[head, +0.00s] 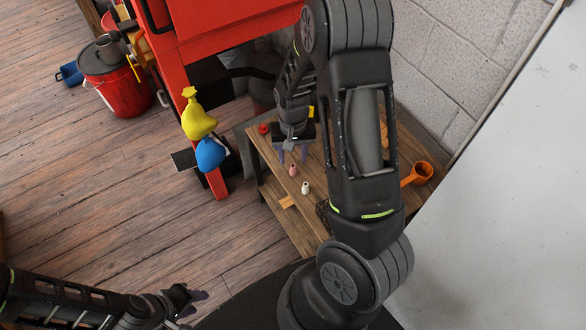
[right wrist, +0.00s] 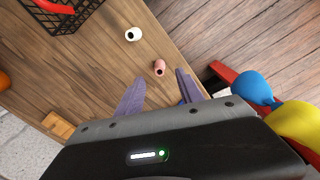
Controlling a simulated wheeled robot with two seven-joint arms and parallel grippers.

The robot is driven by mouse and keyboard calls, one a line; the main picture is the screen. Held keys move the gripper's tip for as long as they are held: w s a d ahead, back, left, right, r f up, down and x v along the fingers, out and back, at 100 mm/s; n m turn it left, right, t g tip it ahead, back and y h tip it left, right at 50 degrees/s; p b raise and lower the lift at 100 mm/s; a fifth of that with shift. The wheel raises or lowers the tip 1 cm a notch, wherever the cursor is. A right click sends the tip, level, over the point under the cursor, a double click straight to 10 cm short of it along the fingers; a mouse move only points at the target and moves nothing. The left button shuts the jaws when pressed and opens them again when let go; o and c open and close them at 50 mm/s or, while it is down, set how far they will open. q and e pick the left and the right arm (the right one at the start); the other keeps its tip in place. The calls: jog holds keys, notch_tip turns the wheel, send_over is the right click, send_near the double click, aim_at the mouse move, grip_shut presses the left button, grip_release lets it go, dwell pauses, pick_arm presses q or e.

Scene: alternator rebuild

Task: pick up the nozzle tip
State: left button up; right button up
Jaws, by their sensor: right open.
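Two small hollow pieces stand on the wooden bench: a pinkish-copper one (head: 293,170) and a white one (head: 305,187). The pinkish one fits a nozzle tip best, but I cannot be sure which it is. In the right wrist view the pinkish piece (right wrist: 159,67) lies just beyond my fingertips, between their lines, and the white piece (right wrist: 133,34) is farther off to the upper left. My right gripper (head: 292,156) is open and empty above the bench; its purple fingers (right wrist: 160,77) are apart. My left gripper (head: 198,304) is low at the left, away from the bench; its jaw gap is unclear.
A black wire basket (right wrist: 62,14) shows in the wrist view. Yellow (head: 197,118) and blue (head: 210,152) bundles hang beside the bench.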

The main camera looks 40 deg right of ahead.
aim_at(293, 166)
notch_tip(293, 166, down, 5)
jog(key=shift+s+a+f, duration=0.1)
jog(key=shift+s, duration=0.05)
dwell(0.4)
dwell(0.4)
grip_shut()
dwell(0.4)
